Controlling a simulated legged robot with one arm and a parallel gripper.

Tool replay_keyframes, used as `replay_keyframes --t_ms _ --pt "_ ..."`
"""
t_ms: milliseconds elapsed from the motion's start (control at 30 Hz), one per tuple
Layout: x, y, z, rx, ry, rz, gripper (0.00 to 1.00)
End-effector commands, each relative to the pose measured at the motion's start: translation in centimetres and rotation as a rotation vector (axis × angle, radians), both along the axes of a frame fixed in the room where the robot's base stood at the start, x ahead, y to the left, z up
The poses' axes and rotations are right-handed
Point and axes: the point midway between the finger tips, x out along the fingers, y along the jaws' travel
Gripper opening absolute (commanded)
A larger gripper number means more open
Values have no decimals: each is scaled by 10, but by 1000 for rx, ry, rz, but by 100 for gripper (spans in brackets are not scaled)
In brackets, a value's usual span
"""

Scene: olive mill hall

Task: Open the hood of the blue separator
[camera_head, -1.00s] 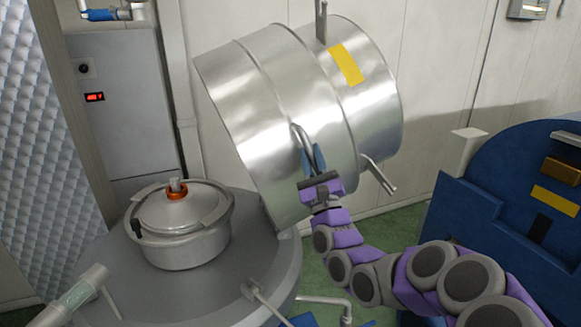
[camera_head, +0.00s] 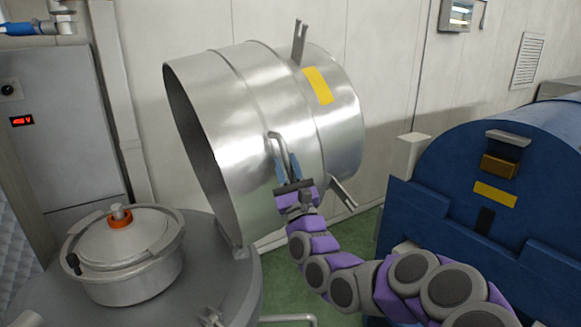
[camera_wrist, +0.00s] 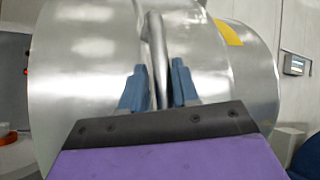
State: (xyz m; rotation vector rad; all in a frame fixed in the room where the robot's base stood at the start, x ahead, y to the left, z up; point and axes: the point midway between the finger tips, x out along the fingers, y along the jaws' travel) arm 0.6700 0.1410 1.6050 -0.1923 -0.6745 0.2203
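The hood (camera_head: 265,110) is a large shiny steel drum with a yellow label. It is tipped over onto its side, its open rim facing left, at the right edge of a round grey machine top (camera_head: 225,285). A lidded steel bowl (camera_head: 125,250) with an orange ring is exposed on that top. My gripper (camera_head: 287,172) is at the hood's bent bar handle (camera_head: 277,142). In the wrist view the handle (camera_wrist: 156,55) runs between the two blue fingers (camera_wrist: 160,88), which sit close against both sides.
A large blue machine (camera_head: 400,225) with a yellow label stands at the right. A grey cabinet (camera_head: 55,120) with a red display is at the left. A pale panelled wall (camera_head: 390,60) is close behind the hood. Some green floor (camera_head: 345,245) shows between the machines.

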Motion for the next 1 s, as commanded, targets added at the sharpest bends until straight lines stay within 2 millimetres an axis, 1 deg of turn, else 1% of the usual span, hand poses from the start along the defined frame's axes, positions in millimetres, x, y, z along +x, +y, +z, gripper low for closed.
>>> replay_keyframes --t_ms 33,133,833,1000 --pt "0 0 0 -1 0 1 34" --pt "1 -1 0 1 -1 -1 43" --pt "0 -4 1 2 -3 -2 43" --pt "-4 -6 -3 2 -2 -2 43"
